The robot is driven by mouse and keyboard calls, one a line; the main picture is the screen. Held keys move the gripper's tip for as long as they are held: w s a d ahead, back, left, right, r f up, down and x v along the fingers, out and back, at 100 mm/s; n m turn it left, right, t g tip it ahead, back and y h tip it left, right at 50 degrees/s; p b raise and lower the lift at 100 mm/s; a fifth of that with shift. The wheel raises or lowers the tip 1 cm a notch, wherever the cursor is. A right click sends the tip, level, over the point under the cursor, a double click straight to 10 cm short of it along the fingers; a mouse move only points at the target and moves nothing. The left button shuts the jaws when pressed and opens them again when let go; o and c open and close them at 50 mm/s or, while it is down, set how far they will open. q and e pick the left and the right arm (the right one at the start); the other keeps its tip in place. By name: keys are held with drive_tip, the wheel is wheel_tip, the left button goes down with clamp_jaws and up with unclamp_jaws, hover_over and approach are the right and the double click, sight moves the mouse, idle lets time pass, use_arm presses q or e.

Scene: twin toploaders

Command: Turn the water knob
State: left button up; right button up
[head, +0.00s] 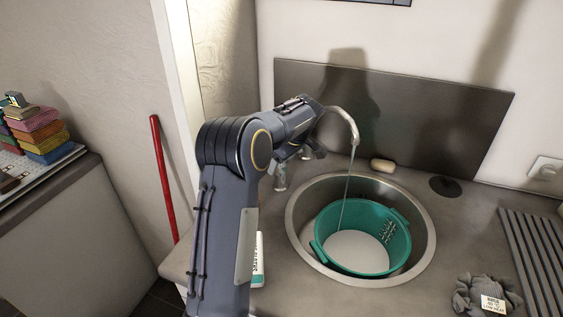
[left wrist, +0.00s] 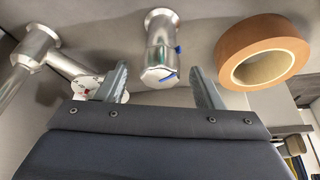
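A silver water knob with blue marks (left wrist: 160,52) shows in the left wrist view, between the two fingers of my left gripper (left wrist: 160,86). The fingers are spread, with a gap on each side of the knob. In the head view, my left arm hides most of the gripper (head: 293,153) beside the tap. The curved tap spout (head: 345,120) lets a thin stream of water fall into a teal tub (head: 362,235). A second silver fitting (left wrist: 38,45) with a red-and-white disc beside it is at the left of the wrist view. My right gripper is out of view.
The tub stands in a round steel sink (head: 427,240). Soap (head: 382,165) lies behind it. A brown ring (left wrist: 263,52) is right of the knob in the wrist view. A bottle (head: 258,262) stands beside my arm, and a grey cloth (head: 470,295) lies at front right.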

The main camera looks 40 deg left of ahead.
use_arm(q)
drive_tip(key=v, duration=0.7)
drive_tip(key=shift+d+r+b, duration=0.2)
drive_tip(key=shift+r+b, duration=0.1)
drive_tip(key=shift+r, duration=0.05)
idle(7.0)
